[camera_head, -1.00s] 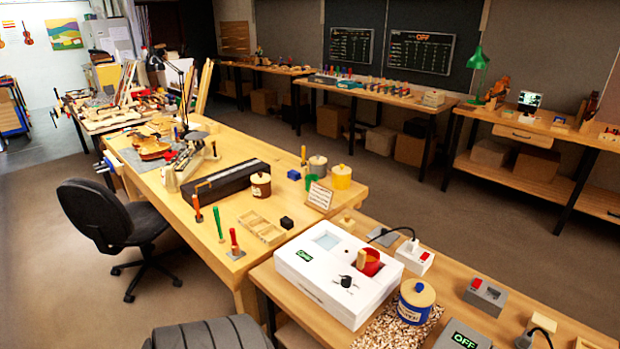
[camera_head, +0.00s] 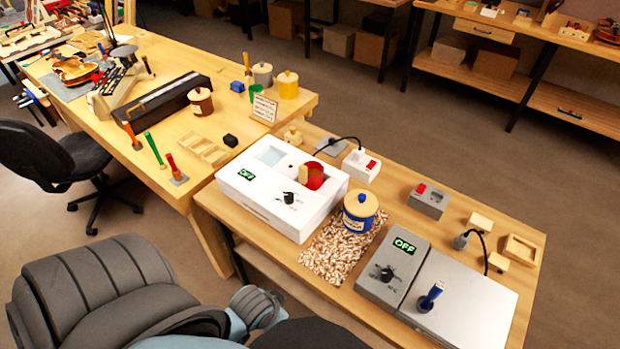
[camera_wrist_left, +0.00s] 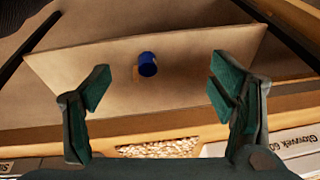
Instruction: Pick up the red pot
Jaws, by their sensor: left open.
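The red pot (camera_head: 315,177) sits in a round opening of the white box (camera_head: 268,208) with a green display, on the near bench. A wooden piece, perhaps its handle, shows at its left side; its lower part is hidden. My left gripper (camera_wrist_left: 160,88) is open and empty in the left wrist view, its two green-padded fingers wide apart. The red pot does not show in that view. Neither gripper shows in the head view, only grey arm parts of mine at the lower left.
A blue lidded pot (camera_head: 360,211) stands on the wood-chip mat (camera_head: 327,256) right of the white box. A grey box (camera_head: 392,272) reading OFF stands farther right. The wrist view shows a brown panel (camera_wrist_left: 85,80) with a blue cylinder (camera_wrist_left: 147,64) in front of or on it.

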